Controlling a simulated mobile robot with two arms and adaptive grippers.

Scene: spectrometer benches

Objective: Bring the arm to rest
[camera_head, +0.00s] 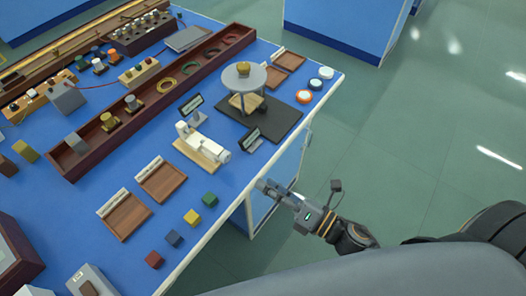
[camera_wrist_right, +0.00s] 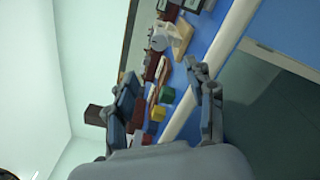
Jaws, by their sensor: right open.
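My right gripper (camera_head: 278,192) is just off the front edge of the blue bench (camera_head: 85,225), with its arm coming in from the lower right. In the right wrist view the two fingers of this gripper (camera_wrist_right: 160,95) stand apart with nothing held between them. Beyond the fingers, that view shows the bench edge, a green block (camera_wrist_right: 167,95) and a yellow block (camera_wrist_right: 158,113). My left gripper is not in the head view.
On the bench near the edge are a white instrument (camera_head: 202,145), a green block (camera_head: 210,199), a yellow block (camera_head: 192,217) and wooden trays (camera_head: 127,215). A round-topped stand (camera_head: 243,78) is on a dark mat (camera_head: 283,118). The green floor (camera_head: 400,140) right of the bench is clear.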

